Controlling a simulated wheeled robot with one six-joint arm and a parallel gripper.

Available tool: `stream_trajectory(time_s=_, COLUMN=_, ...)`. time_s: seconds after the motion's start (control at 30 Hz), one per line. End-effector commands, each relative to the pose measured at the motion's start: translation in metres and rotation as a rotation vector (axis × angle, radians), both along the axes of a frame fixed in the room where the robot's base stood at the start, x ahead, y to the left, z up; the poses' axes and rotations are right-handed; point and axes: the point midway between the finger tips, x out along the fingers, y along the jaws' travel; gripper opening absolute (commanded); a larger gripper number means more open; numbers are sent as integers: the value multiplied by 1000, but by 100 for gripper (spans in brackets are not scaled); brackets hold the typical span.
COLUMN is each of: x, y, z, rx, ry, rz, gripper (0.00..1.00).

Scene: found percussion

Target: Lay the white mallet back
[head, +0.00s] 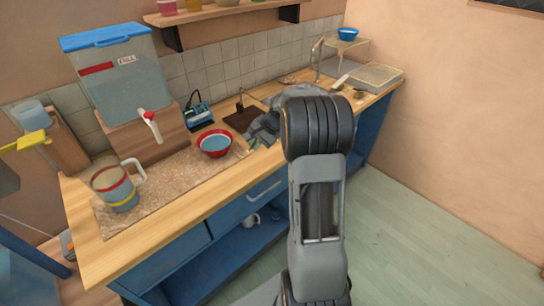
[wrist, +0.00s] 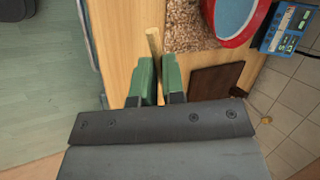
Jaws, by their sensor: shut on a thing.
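My gripper (wrist: 160,80) shows in the wrist view with its two green fingers closed on a pale wooden stick (wrist: 154,43), which looks like the handle of the white mallet. The stick extends ahead over the wooden worktop (wrist: 124,45). No white mallet head can be made out, and I cannot tell whether the stick touches the worktop. A dark brown board (wrist: 215,80) lies to the right of the fingers. In the head view this board (head: 243,119) is partly beside my arm, which hides much of the gripper.
A red-rimmed bowl of water (head: 215,143) stands on the speckled mat (head: 150,186), close to my gripper. A blue device (head: 198,113) stands by the tiled wall. The front worktop strip is clear.

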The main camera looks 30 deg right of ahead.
Motion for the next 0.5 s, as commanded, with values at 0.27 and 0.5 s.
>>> stream_trajectory(time_s=0.27, x=-12, y=-60, z=-20, rx=-60, ry=-155, rz=-304, gripper=0)
stream_trajectory(time_s=0.5, x=-14, y=-68, z=-19, rx=-71, ry=-172, rz=-342, gripper=0)
